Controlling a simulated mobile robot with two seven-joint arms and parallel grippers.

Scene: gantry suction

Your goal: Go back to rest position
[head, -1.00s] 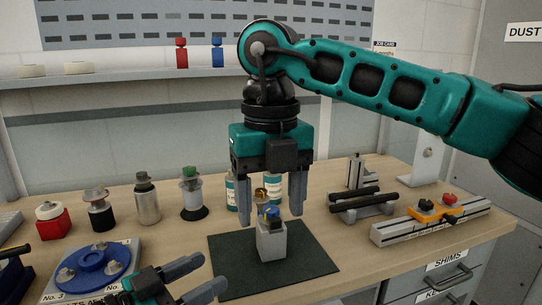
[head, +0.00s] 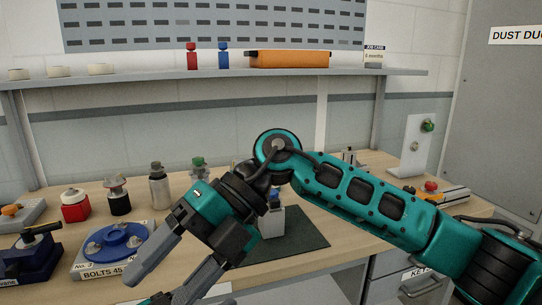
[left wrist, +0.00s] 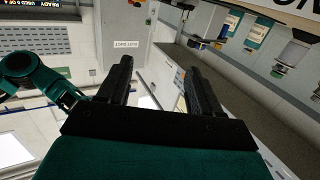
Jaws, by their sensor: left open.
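My right arm reaches in from the right, and its gripper (head: 160,272) hangs tilted to the lower left, in front of the bench. Its long grey finger is spread out at the edge of the palm, with nothing held; the other finger overlaps my left gripper and is hard to separate. My left gripper (head: 205,281) is low at the bottom edge, mostly hidden or cut off. In the left wrist view its two dark fingers (left wrist: 160,88) stand apart with nothing between them. A pale block with a blue top (head: 272,222) stands on the dark mat, partly behind my right arm.
The bench holds a blue disc fixture (head: 115,243), a red-based part (head: 75,206) and several bottle-like parts at the back. A shelf (head: 140,77) runs along the wall. The mat's right part (head: 305,240) is clear. A grey cabinet (head: 500,120) stands at the right.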

